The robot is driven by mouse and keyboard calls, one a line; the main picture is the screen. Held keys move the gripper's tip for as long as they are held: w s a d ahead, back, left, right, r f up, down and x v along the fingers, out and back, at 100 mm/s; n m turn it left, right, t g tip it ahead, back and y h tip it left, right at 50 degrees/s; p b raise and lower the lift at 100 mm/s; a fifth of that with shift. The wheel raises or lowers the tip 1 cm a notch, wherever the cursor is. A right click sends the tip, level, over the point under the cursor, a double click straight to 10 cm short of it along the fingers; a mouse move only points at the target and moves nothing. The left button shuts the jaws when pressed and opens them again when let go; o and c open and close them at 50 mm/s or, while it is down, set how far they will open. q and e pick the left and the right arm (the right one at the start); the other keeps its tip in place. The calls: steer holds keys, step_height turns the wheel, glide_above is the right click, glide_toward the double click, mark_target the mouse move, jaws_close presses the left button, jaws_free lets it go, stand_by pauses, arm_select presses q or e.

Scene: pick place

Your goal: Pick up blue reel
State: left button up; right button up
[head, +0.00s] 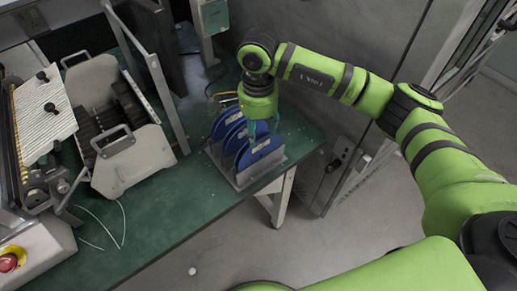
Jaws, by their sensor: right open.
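Blue reels (260,150) stand upright, side by side, in a grey rack (245,179) on the right end of the green table. Further blue reels (228,122) stand behind the front one. My right gripper (263,130) points down over the rack, with its open fingers at the upper part of the reels. I cannot tell whether the fingers touch a reel or which reel lies between them. The gripper body hides part of the rear of the rack. My left gripper is not in view.
The green table (150,225) has free room in front of the rack. A grey machine with plates and handles (130,160) stands at the left. A metal frame post (165,105) rises between it and the rack. A red button (9,262) sits at the lower left.

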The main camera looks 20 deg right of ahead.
mark_target(260, 139)
steer(key=f, duration=0.2)
steer(key=f+p, duration=0.1)
steer(key=shift+s+d+f, duration=0.15)
steer(key=shift+d+f, duration=0.05)
steer(key=shift+f, duration=0.3)
jaws_close()
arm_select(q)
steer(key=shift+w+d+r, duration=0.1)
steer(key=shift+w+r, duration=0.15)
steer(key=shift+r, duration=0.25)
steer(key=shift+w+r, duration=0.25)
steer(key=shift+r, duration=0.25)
